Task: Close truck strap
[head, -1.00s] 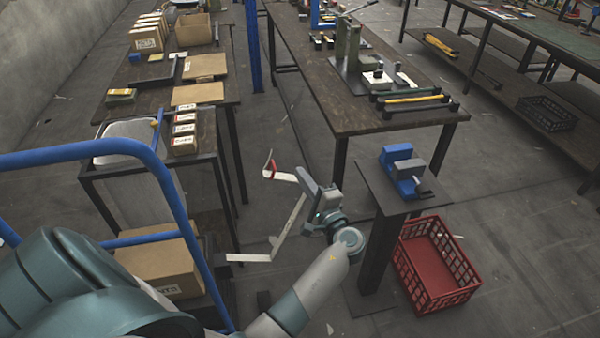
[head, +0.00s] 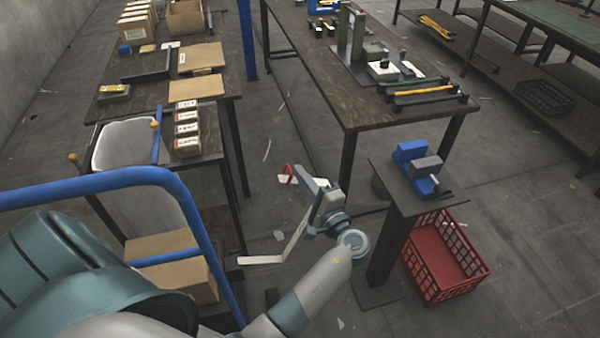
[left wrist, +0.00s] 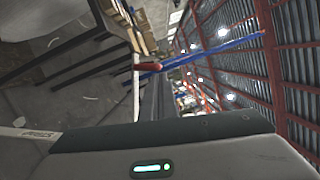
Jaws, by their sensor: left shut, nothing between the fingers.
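A white strap (head: 292,241), a bent strip with a red end (head: 288,172), hangs out beside the blue-railed truck (head: 187,220) at the left. Its lower end lies near the truck's right side; its middle passes behind my gripper. My left gripper (head: 303,176) is shut and empty, pointing up and left, close to the red end. I cannot tell if they touch. In the left wrist view the red end (left wrist: 150,67) shows beyond the gripper, and a lettered white strip (left wrist: 30,133) shows at the left. My right gripper is out of view.
A press stand (head: 419,200) with a blue vise (head: 408,152) stands right of my arm, with a red crate (head: 440,262) beside it. A workbench (head: 335,95) stands behind. Boxes fill the left table (head: 145,92). Floor shows between the tables.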

